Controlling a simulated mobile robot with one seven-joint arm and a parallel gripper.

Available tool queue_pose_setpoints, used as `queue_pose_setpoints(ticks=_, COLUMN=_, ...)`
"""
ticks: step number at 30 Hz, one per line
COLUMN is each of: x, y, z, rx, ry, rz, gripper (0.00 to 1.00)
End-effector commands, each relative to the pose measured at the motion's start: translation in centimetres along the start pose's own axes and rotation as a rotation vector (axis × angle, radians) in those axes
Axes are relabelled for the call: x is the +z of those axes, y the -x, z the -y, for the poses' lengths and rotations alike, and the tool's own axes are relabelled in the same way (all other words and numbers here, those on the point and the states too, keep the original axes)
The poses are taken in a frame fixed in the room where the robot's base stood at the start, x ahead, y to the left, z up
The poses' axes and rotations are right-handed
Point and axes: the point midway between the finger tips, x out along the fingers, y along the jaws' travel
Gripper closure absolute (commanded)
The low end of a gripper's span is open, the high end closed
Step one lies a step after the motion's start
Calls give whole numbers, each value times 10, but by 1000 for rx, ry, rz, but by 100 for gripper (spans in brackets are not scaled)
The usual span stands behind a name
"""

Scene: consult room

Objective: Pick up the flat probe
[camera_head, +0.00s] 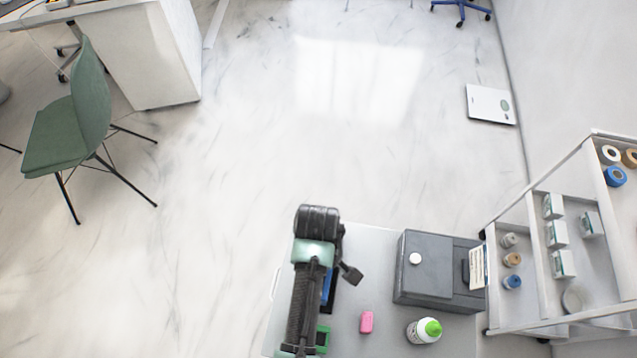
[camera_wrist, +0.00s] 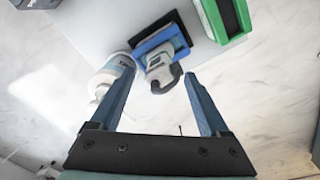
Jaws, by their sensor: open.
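In the wrist view, a white and grey probe-like device (camera_wrist: 159,66) with a dark curved end lies in or against a blue and black holder (camera_wrist: 176,36) on the pale tabletop; I take it for the flat probe. My gripper (camera_wrist: 159,77) is open, its two blue fingers apart on either side of the device's near end. I cannot tell whether they touch it. In the head view my arm hides most of this spot, and the probe cannot be made out.
A white bottle (camera_wrist: 112,73) stands close to the left finger. A shelf cart (camera_head: 538,327) stands right.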

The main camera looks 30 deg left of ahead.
Motion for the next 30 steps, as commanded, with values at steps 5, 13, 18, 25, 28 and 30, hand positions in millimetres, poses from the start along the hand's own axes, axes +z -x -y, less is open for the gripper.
queue_pose_setpoints(ticks=5, x=1, y=-28, z=1, rx=-3, ry=0, rz=2, gripper=21)
queue_pose_setpoints(ticks=13, x=1, y=-43, z=1, rx=0, ry=0, rz=0, gripper=21)
queue_pose_setpoints(ticks=18, x=1, y=-42, z=1, rx=0, ry=0, rz=0, gripper=28)
queue_pose_setpoints(ticks=25, x=1, y=-42, z=1, rx=0, ry=0, rz=0, gripper=69)
queue_pose_setpoints(ticks=28, x=1, y=-42, z=1, rx=0, ry=0, rz=0, gripper=87)
queue_pose_setpoints(ticks=30, x=1, y=-42, z=1, rx=0, ry=0, rz=0, gripper=100)
